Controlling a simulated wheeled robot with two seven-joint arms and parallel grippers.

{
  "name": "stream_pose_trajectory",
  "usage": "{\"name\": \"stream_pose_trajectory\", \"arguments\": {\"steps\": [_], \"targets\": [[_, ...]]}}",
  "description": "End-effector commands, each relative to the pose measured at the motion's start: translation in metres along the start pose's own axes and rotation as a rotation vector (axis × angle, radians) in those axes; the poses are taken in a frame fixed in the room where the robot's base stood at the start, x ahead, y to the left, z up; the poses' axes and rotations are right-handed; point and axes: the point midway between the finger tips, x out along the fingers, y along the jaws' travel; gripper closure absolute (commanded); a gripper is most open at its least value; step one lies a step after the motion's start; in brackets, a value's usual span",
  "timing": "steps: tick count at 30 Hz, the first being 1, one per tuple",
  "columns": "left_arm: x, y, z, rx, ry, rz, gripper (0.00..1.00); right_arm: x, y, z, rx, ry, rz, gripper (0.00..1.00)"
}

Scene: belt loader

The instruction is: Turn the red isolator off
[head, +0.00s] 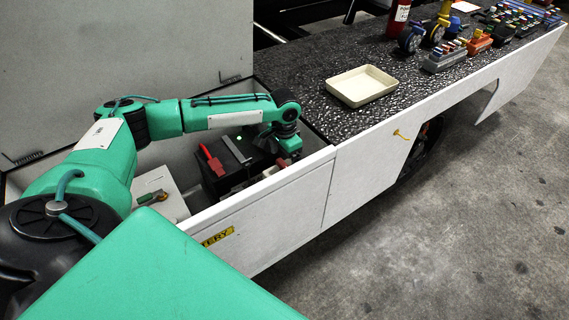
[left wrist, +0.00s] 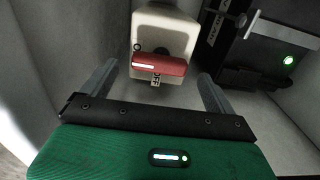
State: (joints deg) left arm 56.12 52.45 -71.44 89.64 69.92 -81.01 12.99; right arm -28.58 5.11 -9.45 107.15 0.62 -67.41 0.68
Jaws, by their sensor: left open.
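The red isolator handle (left wrist: 158,65) lies crosswise on a cream housing (left wrist: 165,25) in the left wrist view. An OFF label sits just below the handle and a round mark at its upper left. My left gripper (left wrist: 158,88) is open, with one finger on each side of the handle and clear space between; it looks apart from the handle. In the head view, my left gripper (head: 287,158) points down into the open bay, where it hides most of the isolator. My right gripper is in neither view.
A black battery (head: 232,178) with a green light and a red part stands beside the gripper. The white bay wall (head: 270,185) runs along the front.

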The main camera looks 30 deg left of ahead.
Motion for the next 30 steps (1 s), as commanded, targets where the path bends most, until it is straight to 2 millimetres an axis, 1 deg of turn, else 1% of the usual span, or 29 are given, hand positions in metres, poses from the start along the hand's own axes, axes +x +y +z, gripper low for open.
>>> {"name": "stream_pose_trajectory", "arguments": {"steps": [1,6,10,16,17,21,23,24,30], "targets": [[0.009,0.000,0.000,0.000,-0.001,0.001,0.09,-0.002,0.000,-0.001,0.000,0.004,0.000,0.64],[0.024,0.001,0.000,0.001,0.000,0.001,0.09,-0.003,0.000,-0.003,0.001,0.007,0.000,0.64],[0.028,0.001,0.000,0.001,0.000,0.001,0.09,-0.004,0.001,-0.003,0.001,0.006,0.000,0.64],[0.028,0.001,0.000,0.001,0.000,0.001,0.09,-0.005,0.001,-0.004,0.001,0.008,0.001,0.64],[0.028,0.000,0.000,0.001,0.000,0.001,0.11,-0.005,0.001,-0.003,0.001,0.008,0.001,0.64],[0.027,0.000,0.000,0.001,0.000,0.000,0.39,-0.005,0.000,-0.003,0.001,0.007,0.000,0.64],[0.027,0.000,0.000,0.001,0.000,0.000,0.50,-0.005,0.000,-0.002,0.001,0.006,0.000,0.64],[0.027,0.000,0.000,0.001,0.000,0.001,0.54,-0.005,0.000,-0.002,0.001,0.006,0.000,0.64],[0.027,0.000,0.000,-0.004,0.000,0.001,0.54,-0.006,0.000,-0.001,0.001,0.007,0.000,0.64]]}}
